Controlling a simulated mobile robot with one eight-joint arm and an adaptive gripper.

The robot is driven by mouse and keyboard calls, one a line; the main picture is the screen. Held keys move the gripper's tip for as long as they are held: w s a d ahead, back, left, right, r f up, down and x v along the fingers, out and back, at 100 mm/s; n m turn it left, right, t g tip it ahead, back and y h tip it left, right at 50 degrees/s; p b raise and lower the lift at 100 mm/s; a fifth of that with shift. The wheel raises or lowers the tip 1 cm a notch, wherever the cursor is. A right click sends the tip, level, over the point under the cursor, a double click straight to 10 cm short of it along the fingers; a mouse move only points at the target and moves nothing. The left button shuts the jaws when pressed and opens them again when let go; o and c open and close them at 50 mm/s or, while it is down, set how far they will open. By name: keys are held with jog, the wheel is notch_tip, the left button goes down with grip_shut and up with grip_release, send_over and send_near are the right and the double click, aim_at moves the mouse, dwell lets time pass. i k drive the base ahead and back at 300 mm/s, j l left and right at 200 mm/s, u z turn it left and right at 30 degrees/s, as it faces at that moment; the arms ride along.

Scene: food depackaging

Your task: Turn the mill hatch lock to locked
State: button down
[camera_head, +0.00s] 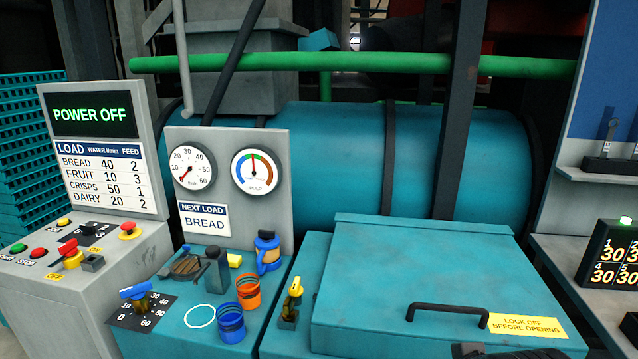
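The mill hatch (400,275) is a teal lid with a black bar handle (447,311), and it lies closed. A yellow label (527,326) on it reads "LOCK OFF BEFORE OPENING". The hatch lock (295,288) appears to be the small yellow lever on a dark base just left of the lid. The lever stands roughly upright with a slight tilt; I cannot read a lock marking beside it. My gripper's fingers do not show. A dark shape at the bottom edge, in front of the hatch, may be part of my arm.
Left of the lock stand a blue cup (231,325), an orange cup (248,292), a blue-handled dial (140,296) and a dark lever (216,268). A control box (80,265) has a "POWER OFF" screen (92,115). A green pipe (400,63) crosses above the teal drum.

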aim_at(296, 290)
jog(key=i+j+u, duration=0.2)
jog(key=i+j, duration=0.6)
jog(key=i, duration=0.05)
